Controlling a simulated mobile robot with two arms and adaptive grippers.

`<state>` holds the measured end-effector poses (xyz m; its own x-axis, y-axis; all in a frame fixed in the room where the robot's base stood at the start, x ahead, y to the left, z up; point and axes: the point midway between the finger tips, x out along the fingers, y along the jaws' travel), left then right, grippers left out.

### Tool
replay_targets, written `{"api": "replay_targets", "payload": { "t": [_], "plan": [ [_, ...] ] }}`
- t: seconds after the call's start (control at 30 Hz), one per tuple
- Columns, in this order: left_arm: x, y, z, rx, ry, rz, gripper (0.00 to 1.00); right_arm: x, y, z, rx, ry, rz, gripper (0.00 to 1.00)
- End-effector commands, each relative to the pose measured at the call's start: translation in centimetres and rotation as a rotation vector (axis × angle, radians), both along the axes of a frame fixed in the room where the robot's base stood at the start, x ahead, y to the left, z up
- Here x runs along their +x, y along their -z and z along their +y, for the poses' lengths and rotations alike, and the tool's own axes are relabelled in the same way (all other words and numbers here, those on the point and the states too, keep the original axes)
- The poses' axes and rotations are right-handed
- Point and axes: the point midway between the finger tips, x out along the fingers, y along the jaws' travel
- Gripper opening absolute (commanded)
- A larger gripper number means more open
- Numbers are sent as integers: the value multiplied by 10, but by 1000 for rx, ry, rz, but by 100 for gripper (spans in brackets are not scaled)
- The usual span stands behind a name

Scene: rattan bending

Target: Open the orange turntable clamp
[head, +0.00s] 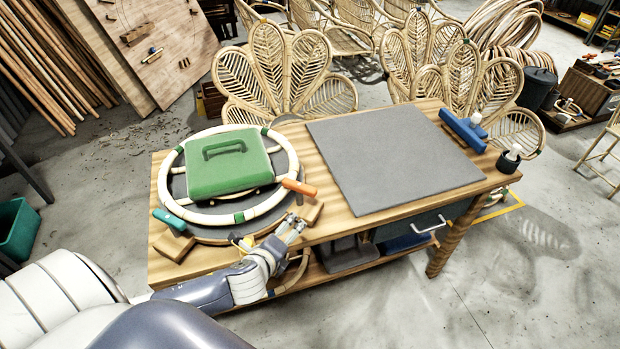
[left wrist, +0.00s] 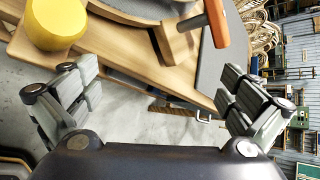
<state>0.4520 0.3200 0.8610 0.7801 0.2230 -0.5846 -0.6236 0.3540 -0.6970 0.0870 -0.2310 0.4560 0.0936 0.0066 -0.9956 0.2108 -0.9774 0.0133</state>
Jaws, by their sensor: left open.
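The orange clamp handle (head: 299,187) sticks out at the right edge of the turntable (head: 205,236), beside a wooden block (head: 311,212). It also shows at the top of the left wrist view (left wrist: 217,22), on a metal stem. A pale rattan ring (head: 166,180) lies on the turntable around a green case (head: 228,172) with a handle. My left gripper (head: 292,228) is at the table's front edge, just below the orange handle in the head view. Its fingers are spread and empty in the left wrist view (left wrist: 156,85), apart from the handle. My right gripper is not in view.
A teal clamp handle (head: 169,220) and a wooden block (head: 174,245) are at the turntable's left. A yellow knob (left wrist: 55,22) is close to my left gripper. A grey mat (head: 392,160) covers the table's right half. A blue tool (head: 462,130) lies at its far right.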

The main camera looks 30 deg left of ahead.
Motion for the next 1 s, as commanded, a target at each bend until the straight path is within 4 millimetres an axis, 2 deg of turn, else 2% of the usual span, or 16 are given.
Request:
{"api": "replay_targets", "payload": {
  "t": [0.03, 0.1, 0.2, 0.3, 0.4, 0.63, 1.0],
  "plan": [
    [12, -26, 5, 124, 101, -28, 100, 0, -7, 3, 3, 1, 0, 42],
    [25, -43, 12, 317, 245, -49, 100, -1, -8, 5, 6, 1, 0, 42],
    [44, -48, 30, 592, 441, -57, 100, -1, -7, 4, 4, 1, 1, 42],
    [55, -52, 42, 793, 584, -54, 100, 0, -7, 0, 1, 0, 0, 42],
    [60, -54, 50, 905, 661, -49, 100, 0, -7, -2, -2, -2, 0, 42],
    [76, -50, 53, 941, 684, -48, 100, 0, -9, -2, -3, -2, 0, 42],
    [131, -27, 57, 936, 681, -48, 100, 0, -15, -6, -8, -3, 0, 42]
  ]
}}
